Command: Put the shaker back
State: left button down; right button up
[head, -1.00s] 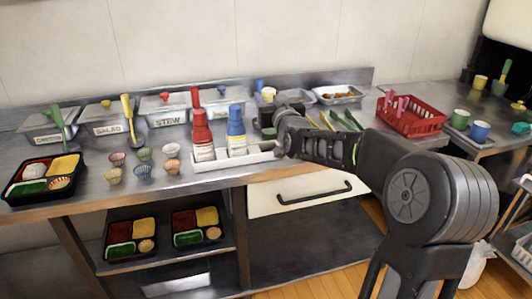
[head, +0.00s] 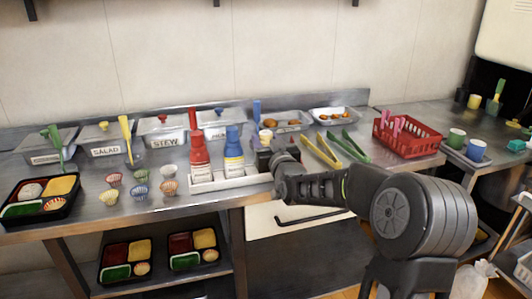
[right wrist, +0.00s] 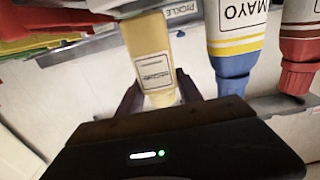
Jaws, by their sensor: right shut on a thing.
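The shaker (right wrist: 152,58), a pale yellow bottle with a small label, is between the fingers of my right gripper (right wrist: 160,92) in the right wrist view. In the head view the shaker's top (head: 266,137) shows just above my right gripper (head: 270,156). It is at the right end of the white bottle tray (head: 207,186), beside the blue-capped bottle (head: 234,150); my gripper hides its lower part, so I cannot tell whether it touches the tray. My left gripper is not in view.
Small paper cups (head: 140,192) and a filled bento tray (head: 41,197) lie to the left. Lidded containers (head: 106,150) line the back. Yellow tongs (head: 320,150), green tongs (head: 348,145) and a red basket (head: 408,139) are to the right.

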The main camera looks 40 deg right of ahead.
jog(key=shift+f, duration=1.85)
jog(key=shift+f+b, duration=0.1)
jog(key=shift+b, duration=0.2)
jog(key=o, duration=0.7)
jog(key=shift+c, duration=0.2)
jog(key=v, duration=1.2)
